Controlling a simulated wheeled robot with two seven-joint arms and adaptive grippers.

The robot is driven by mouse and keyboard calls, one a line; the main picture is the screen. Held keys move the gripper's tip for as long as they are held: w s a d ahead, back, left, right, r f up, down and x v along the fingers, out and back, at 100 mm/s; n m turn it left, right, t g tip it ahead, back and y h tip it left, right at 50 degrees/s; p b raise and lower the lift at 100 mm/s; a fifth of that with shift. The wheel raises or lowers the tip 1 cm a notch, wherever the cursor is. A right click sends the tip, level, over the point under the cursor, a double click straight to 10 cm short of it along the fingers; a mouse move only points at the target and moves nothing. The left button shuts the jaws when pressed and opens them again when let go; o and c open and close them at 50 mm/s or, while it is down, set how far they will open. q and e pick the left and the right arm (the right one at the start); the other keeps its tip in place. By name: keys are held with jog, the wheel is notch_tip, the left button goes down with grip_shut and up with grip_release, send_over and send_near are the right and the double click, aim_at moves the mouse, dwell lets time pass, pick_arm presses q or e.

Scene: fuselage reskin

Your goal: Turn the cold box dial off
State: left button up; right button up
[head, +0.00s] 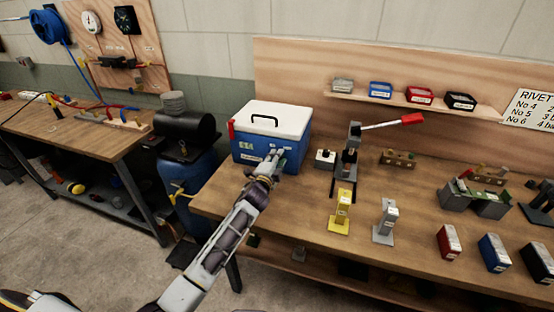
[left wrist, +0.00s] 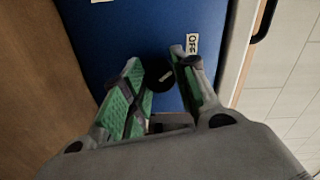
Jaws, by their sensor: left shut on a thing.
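The cold box (head: 246,151) is blue with a white lid and black handle, and stands at the left end of the wooden bench. My left gripper (head: 277,156) is at its front face. In the left wrist view, my left gripper (left wrist: 157,66) has its green-padded fingers on either side of the small black dial (left wrist: 159,77) and is shut on it. A pale mark shows on the dial. A white OFF label (left wrist: 192,44) is on the blue face beside the right finger. In the head view the dial is hidden by the gripper. My right gripper is out of view.
A small white box with a black knob (head: 325,160) and a red-handled lever press (head: 348,165) stand right of the cold box. Yellow (head: 341,212) and grey (head: 385,222) stands are nearer the front edge. A blue barrel (head: 190,190) stands left of the bench.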

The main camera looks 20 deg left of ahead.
pick_arm(q)
jog(key=shift+n, duration=0.5)
jog(key=o, duration=1)
jog(key=shift+s, duration=0.1)
jog(key=s, duration=1.1)
jog(key=shift+s+a+r, duration=0.15)
jog(key=shift+s+a, duration=0.1)
jog(key=shift+s, duration=0.15)
dwell(0.5)
